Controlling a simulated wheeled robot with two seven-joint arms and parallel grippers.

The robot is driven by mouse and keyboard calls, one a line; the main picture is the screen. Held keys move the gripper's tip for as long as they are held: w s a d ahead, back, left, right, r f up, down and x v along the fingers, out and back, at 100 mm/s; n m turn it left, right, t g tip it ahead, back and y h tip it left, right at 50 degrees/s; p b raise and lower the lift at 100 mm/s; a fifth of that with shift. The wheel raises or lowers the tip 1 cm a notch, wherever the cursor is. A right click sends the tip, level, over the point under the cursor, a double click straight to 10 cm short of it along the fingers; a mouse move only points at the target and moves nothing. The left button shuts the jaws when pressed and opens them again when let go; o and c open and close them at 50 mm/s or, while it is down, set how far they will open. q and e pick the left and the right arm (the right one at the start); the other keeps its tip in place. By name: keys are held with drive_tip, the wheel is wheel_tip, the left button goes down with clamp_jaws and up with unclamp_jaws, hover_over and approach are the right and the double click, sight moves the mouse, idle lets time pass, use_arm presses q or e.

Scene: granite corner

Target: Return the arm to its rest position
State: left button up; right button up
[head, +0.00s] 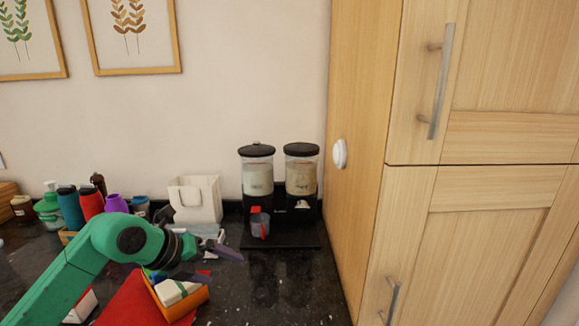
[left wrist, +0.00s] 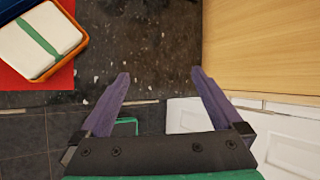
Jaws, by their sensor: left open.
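My left arm comes in from the left in the head view, green with a dark wrist. Its gripper (head: 215,264) is over the dark granite counter (head: 285,290), to the right of an orange container. In the left wrist view the two purple fingers of the gripper (left wrist: 160,92) are spread wide with nothing between them. They point over the counter's front edge, with pale cabinet fronts and dark floor tiles below. My right gripper is in neither view.
An orange container (head: 198,301) holding a white item with a green band (left wrist: 38,40) lies on a red mat (head: 130,303). Bottles crowd the left. A tall wooden cabinet (head: 365,130) bounds the right.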

use_arm(q)
drive_tip(key=s+d+r+n+t+h, duration=0.25)
drive_tip(key=d+r+t+h, duration=0.25)
drive_tip(key=d+r+h, duration=0.6)
drive_tip(key=w+a+r+n+t+y, duration=0.2)
drive_tip(key=a+n+t+y, duration=0.7)
drive_tip(key=n, duration=0.5)
drive_tip(key=s+a+f+n+g+y, duration=0.1)
drive_tip(key=a+f+n+g+y, duration=0.2)
drive_tip(key=a+f+n+y, duration=0.45)
drive_tip(key=s+a+f+n+g+y, duration=0.25)
drive_tip(key=a+f+n, duration=0.25)
drive_tip(key=f, duration=0.6)
drive_tip(key=s+d+f+n+g+h, duration=0.25)
drive_tip(key=s+f+g, duration=0.85)
drive_tip(key=s+f, duration=0.7)
wheel_tip(320, 180, down, 23)
drive_tip(key=s+g, duration=0.2)
drive_tip(key=s+a+f+m, duration=0.1)
drive_tip(key=s+a+f, duration=0.1)
drive_tip(key=s+f, duration=1.2)
drive_tip(key=s, duration=0.3)
drive_tip(key=shift+a+f+g, duration=0.25)
drive_tip(key=shift+f+g, duration=0.1)
drive_tip(key=shift+f, duration=0.05)
